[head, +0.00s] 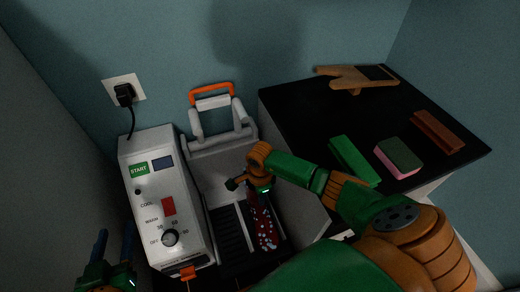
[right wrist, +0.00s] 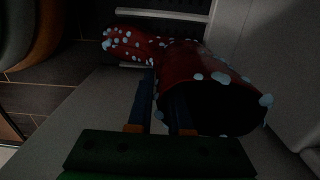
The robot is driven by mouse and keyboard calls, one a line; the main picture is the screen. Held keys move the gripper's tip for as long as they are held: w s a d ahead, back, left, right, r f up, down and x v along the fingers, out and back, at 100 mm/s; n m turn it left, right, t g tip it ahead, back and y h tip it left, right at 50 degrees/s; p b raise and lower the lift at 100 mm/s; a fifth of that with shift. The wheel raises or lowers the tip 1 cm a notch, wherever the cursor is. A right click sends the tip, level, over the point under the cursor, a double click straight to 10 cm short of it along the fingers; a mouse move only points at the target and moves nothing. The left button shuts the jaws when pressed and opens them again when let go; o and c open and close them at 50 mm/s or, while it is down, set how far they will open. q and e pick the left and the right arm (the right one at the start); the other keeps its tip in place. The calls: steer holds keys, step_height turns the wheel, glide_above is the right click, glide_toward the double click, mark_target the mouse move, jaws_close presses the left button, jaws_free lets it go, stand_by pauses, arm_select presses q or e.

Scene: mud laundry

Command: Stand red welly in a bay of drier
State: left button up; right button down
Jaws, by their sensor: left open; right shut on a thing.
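The red welly (head: 266,228), dotted with pale spots, is below my right gripper (head: 262,191) in the head view, over the right part of the drier's dark slatted floor. In the right wrist view the welly (right wrist: 195,62) lies across the picture, toe to the upper left and dark opening to the lower right. My right gripper (right wrist: 160,105) is shut on the welly's shaft near the opening. Whether the sole touches the drier is hidden. The drier (head: 165,160) has a white control box, a dial and slatted bays (head: 230,232). My left gripper (head: 115,248) is open and empty at the lower left.
A raised grey frame with an orange handle (head: 211,88) stands behind the bays. A black-topped table (head: 310,105) at the right bears a wooden bootjack-like piece (head: 350,82), a green block (head: 353,158), a pink-and-green sponge (head: 398,157) and a brown brush-like block (head: 437,131). A plug (head: 124,92) sits in the wall socket.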

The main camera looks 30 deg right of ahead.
steer(key=shift+s+a+f, duration=0.2)
steer(key=shift+s+f, duration=0.1)
steer(key=shift+f, duration=0.3)
steer(key=shift+b, duration=0.3)
steer(key=shift+c, duration=1.4)
jaws_free()
steer(key=shift+s+f, duration=0.1)
steer(key=r+p, duration=0.3)
steer(key=p, duration=0.1)
steer(key=shift+d+r, duration=0.2)
steer(key=shift+r, duration=0.2)
steer(key=shift+w+r+p, duration=0.15)
steer(key=shift+r+p, duration=0.8)
steer(key=shift+r, duration=0.15)
steer(key=shift+w+r+p, duration=0.1)
steer(key=shift+r+p, duration=0.8)
steer(key=shift+r, duration=0.15)
